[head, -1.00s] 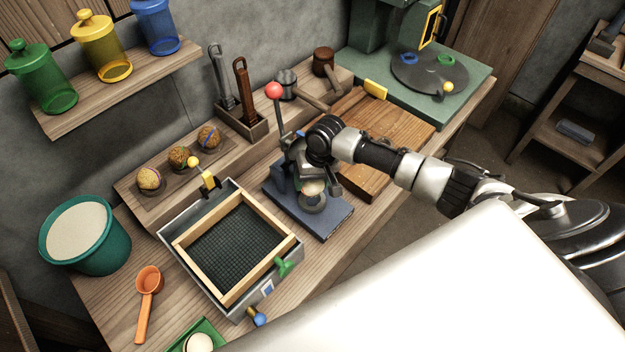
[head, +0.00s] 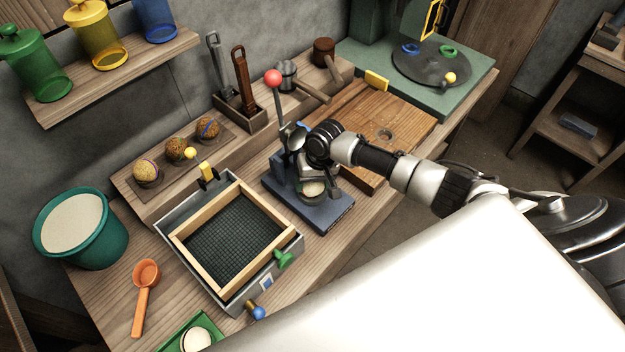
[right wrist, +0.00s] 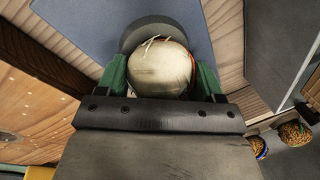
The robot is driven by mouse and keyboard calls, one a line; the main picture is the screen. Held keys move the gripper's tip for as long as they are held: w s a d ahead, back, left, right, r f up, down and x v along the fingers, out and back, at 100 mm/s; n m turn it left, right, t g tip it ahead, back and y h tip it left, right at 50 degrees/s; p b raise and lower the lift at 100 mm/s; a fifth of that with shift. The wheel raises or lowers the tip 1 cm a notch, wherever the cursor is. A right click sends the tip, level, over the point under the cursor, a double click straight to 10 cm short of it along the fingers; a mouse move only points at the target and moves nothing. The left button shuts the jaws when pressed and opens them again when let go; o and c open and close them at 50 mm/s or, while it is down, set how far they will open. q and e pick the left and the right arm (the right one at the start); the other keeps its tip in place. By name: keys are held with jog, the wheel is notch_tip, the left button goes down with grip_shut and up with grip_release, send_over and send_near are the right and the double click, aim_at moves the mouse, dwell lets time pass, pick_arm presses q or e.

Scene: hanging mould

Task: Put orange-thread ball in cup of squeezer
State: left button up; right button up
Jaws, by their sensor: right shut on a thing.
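The squeezer has a blue base (head: 338,214), an upright lever with a red knob (head: 273,77), and a dark round cup low at its front. My right gripper (right wrist: 160,78) is shut on a pale ball (right wrist: 158,68) with loose thread ends on top and an orange-red thread along its right side. In the head view the pale ball (head: 314,189) is at the cup, which shows only as a rim beneath it. In the right wrist view the cup (right wrist: 150,28) shows partly behind the ball. I cannot tell whether the ball touches the cup. My left gripper is out of view.
Several brown balls (head: 176,148) sit on a ledge at the left. A framed mesh tray (head: 236,240) stands left of the squeezer, a wooden board (head: 400,120) right of it. A teal bucket (head: 110,240) and an orange scoop (head: 144,285) are farther left.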

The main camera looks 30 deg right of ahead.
dwell(0.3)
jog(key=o, duration=1.1)
jog(key=shift+c, duration=0.2)
jog(key=r, duration=0.3)
jog(key=d+r, duration=0.1)
jog(key=r, duration=0.3)
jog(key=d+r, duration=0.1)
jog(key=r, duration=0.2)
jog(key=shift+s+r, duration=0.25)
